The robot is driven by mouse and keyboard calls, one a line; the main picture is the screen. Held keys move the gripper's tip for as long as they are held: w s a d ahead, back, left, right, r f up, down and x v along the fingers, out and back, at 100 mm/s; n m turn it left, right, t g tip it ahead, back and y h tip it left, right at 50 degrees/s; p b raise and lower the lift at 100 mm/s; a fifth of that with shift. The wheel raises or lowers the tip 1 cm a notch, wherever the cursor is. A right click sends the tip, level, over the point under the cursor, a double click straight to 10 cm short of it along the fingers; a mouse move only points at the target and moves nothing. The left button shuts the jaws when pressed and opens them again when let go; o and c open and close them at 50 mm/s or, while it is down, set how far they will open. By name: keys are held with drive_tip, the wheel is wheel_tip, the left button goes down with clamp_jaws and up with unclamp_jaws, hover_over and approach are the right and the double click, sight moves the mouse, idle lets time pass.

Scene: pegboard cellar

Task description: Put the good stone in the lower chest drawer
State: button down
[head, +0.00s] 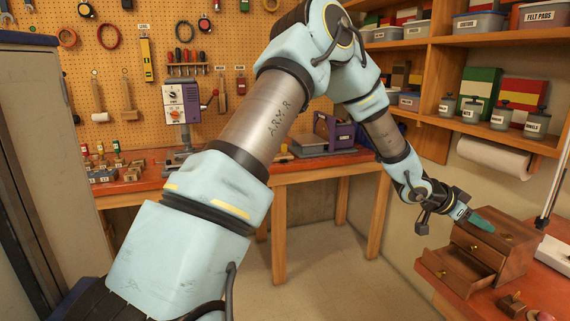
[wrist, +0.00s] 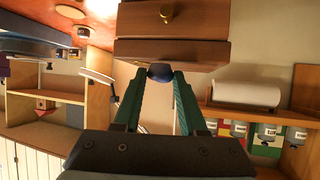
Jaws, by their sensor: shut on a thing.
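The wooden chest (head: 512,262) stands on the red-topped bench at the right in the head view. Its lower drawer (head: 460,272) is pulled out; the upper drawer (head: 477,246) looks shut. My gripper (head: 490,226) is over the top of the chest, its green fingers pointing toward the right. In the wrist view my gripper (wrist: 160,76) is shut on a small, dark blue-grey rounded stone (wrist: 160,72) at the fingertips. A wooden front with a brass knob (wrist: 167,12) shows beyond it. The drawer's inside is only partly visible in the head view.
A small wooden block (head: 512,304) and a pinkish thing (head: 544,317) lie on the bench in front of the chest. A paper towel roll (head: 494,156) hangs under the shelf above. A lamp post (head: 549,190) stands at the right.

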drive_tip(key=shift+f, duration=0.3)
drive_tip(key=shift+c, duration=1.9)
unclamp_jaws()
drive_tip(key=b+v, duration=0.1)
drive_tip(key=v, duration=1)
drive_tip(key=shift+b, duration=0.35)
